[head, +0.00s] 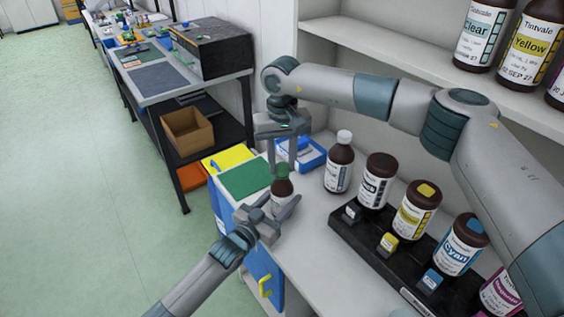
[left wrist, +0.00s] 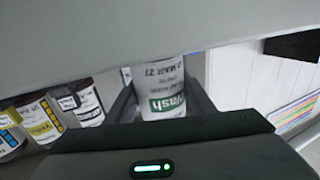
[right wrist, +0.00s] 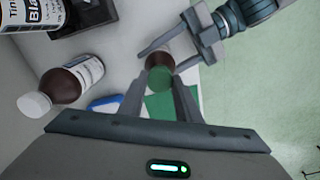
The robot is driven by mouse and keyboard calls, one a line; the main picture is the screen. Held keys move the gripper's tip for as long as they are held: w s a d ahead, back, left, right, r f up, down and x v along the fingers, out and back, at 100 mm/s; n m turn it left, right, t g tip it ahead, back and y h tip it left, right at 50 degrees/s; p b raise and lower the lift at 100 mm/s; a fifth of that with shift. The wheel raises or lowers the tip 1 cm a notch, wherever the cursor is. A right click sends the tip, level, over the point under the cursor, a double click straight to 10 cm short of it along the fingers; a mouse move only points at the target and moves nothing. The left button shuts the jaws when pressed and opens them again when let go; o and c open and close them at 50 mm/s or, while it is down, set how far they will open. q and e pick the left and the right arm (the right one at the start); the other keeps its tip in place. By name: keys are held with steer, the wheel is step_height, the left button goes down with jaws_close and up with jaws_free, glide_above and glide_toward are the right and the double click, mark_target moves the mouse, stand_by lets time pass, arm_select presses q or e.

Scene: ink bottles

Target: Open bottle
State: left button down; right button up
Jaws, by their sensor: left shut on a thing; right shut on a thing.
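A small brown bottle (head: 281,189) with a green cap (head: 282,170) stands upright at the left edge of the white counter. Its white and green "Wash" label (left wrist: 163,98) shows in the left wrist view. My left gripper (head: 276,208) comes in low from the side and is shut on the bottle's body, with a finger on either side. My right gripper (head: 281,165) points down from above and is shut on the green cap. In the right wrist view the cap (right wrist: 160,79) lies between its fingertips. The bottle's lower part is partly hidden by the left gripper.
A white-capped brown bottle (head: 339,165) stands to the right, beside a black rack (head: 350,236) with several ink bottles. A blue tray (head: 311,157) lies behind. A green mat (head: 244,178) is left of the bottle. A shelf (head: 400,42) with more bottles is above.

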mark_target(282, 167)
steer(key=shift+r, duration=0.35)
stand_by(0.3)
steer(key=shift+r, duration=0.7)
steer(key=shift+r, duration=2.05)
arm_select(q)
steer(key=c, duration=0.7)
jaws_free()
steer(key=shift+c, duration=0.2)
steer(key=shift+a, duration=0.1)
